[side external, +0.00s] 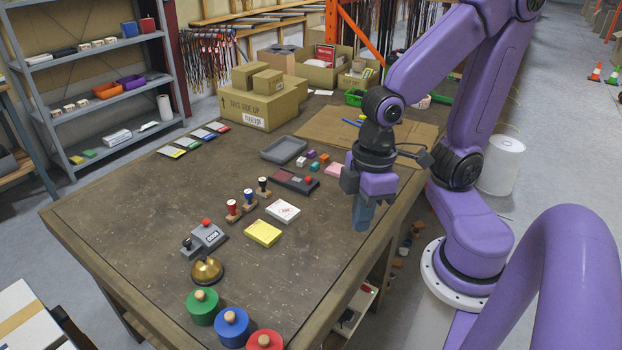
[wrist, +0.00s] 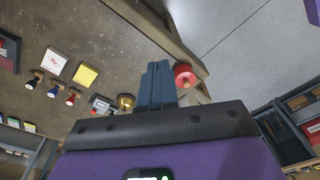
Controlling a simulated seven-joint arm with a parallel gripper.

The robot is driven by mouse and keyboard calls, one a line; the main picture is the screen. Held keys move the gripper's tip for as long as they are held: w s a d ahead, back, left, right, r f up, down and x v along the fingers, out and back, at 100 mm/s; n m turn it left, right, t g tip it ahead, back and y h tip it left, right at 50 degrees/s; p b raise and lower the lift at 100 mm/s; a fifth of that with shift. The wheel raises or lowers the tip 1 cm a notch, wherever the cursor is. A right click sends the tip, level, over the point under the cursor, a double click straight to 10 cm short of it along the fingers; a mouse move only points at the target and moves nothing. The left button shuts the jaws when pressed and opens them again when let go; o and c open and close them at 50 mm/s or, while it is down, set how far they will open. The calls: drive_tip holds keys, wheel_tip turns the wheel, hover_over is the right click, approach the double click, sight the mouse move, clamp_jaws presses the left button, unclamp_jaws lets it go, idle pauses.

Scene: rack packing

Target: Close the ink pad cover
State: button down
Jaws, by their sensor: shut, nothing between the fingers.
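What looks like the ink pad (side external: 284,177) is a flat dark case with a maroon surface near the middle of the table in the side view. A dark flat part lies against its right end; I cannot tell for sure whether this is its cover. In the wrist view a dark-framed piece (wrist: 9,66), cut off by the left edge, may be part of it. My gripper (side external: 362,218) is shut and empty, pointing down near the table's right edge, to the right of the pad and apart from it. Its blue fingers (wrist: 158,72) show together in the wrist view.
Three handled stamps (side external: 248,198), a white card (side external: 283,211) and a yellow note pad (side external: 263,233) lie left of my gripper. Small coloured blocks and a grey tray (side external: 283,149) are behind the pad. A brass bell (side external: 207,271) is in front. Bare tabletop lies between.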

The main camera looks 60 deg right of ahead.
drive_tip(key=w+d+f+m+t, duration=0.2)
drive_tip(key=w+d+f+m, duration=0.2)
drive_tip(key=w+m, duration=0.4)
drive_tip(key=w+d+f+m+t, duration=0.1)
drive_tip(key=w+d+f+m, duration=0.2)
drive_tip(key=w+d+m, duration=0.5)
drive_tip(key=w+d+f+m+t+h, duration=0.1)
drive_tip(key=w+d+f+m+h, duration=0.15)
drive_tip(key=d+m, duration=0.45)
drive_tip(key=w+d+f+m+t+h, duration=0.1)
drive_tip(key=w+d+f+m+h, duration=0.15)
drive_tip(key=d, duration=0.75)
approach(312, 183)
drive_tip(key=shift+y, duration=0.4)
drive_tip(key=s+d+f, duration=0.2)
drive_tip(key=f, duration=0.1)
drive_tip(key=shift+d, duration=0.25)
drive_tip(key=shift+w+a+f, duration=0.15)
drive_tip(key=shift+w, duration=0.45)
drive_tip(key=shift+w+a+f, duration=0.1)
drive_tip(key=shift+w, duration=0.5)
drive_tip(key=shift+w+a+f, duration=0.1)
drive_tip(key=shift+w+f, duration=0.05)
drive_tip(key=shift+w, duration=0.55)
